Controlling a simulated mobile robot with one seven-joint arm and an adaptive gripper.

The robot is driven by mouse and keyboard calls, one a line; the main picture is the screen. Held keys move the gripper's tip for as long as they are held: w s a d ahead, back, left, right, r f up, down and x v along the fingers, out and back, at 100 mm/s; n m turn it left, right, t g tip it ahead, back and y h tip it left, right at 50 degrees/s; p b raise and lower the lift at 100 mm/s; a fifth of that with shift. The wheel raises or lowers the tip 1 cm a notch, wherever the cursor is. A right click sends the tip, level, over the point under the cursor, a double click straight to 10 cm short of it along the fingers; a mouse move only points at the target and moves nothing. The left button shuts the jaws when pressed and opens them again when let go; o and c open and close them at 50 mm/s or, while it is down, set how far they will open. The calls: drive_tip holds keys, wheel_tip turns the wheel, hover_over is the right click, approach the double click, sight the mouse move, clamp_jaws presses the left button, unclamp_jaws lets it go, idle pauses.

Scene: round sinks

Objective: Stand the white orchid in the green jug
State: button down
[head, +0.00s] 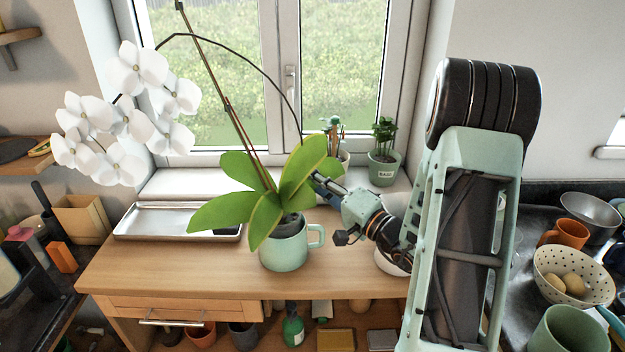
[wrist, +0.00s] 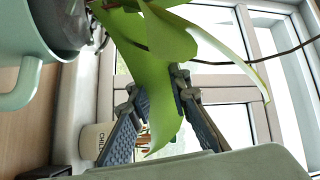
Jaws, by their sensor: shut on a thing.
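The white orchid (head: 130,118) has white blooms at the left, a long stem and broad green leaves (head: 300,176). Its dark base (head: 291,222) is at the mouth of the green jug (head: 284,252), with its lower end hidden by the jug's wall. The jug stands upright on the wooden counter, handle to the right. My gripper (head: 318,178) is at the right of the plant, above the jug handle, shut on the orchid at its leaves. In the wrist view a leaf (wrist: 158,50) passes between the fingers and the jug (wrist: 28,45) shows at upper left.
A metal tray (head: 180,222) lies left of the jug. Small potted plants, one in a labelled pot (head: 383,168), stand by the window behind. A white bowl (head: 391,262) is partly hidden by my arm. A colander (head: 572,275) and an orange mug (head: 566,235) are at right. The counter's front is clear.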

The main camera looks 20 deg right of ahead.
idle(0.3)
drive_tip(key=c, duration=1.7)
unclamp_jaws()
drive_tip(key=v, duration=1.2)
drive_tip(key=shift+a, duration=0.1)
